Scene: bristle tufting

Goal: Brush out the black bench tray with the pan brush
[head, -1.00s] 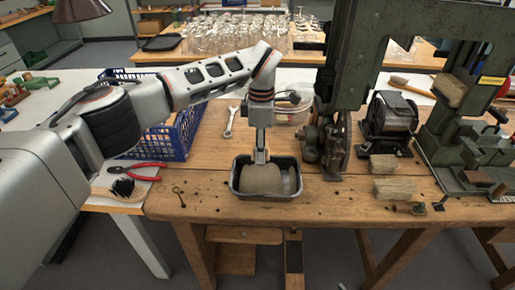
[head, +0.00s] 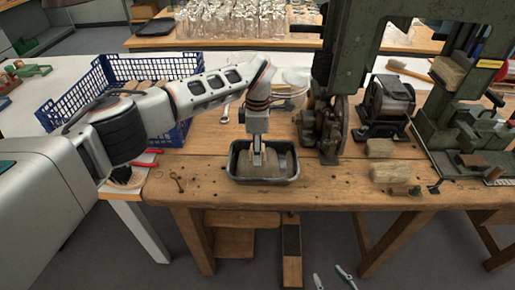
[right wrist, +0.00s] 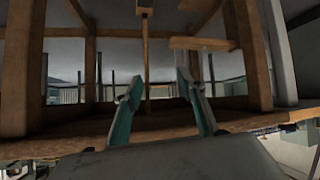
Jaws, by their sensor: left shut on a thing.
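The black bench tray (head: 235,178) sits near the front edge of the wooden bench. My left gripper (head: 257,160) reaches down into it from above, shut on a tan block-shaped thing that looks like the pan brush (head: 262,171). The brush is inside the tray; its bristles and its contact with the tray floor are hidden. My right gripper (head: 333,279) shows at the bottom of the head view, below the bench front. In the right wrist view its two teal fingers (right wrist: 160,104) stand apart with nothing between them.
A blue crate (head: 180,135) stands behind my left arm. A small key-like piece (head: 177,180) lies left of the tray. Green machines, a grinder (head: 388,102) and tan blocks (head: 390,173) stand to the right. Bench legs and a stretcher (head: 291,240) are near my right gripper.

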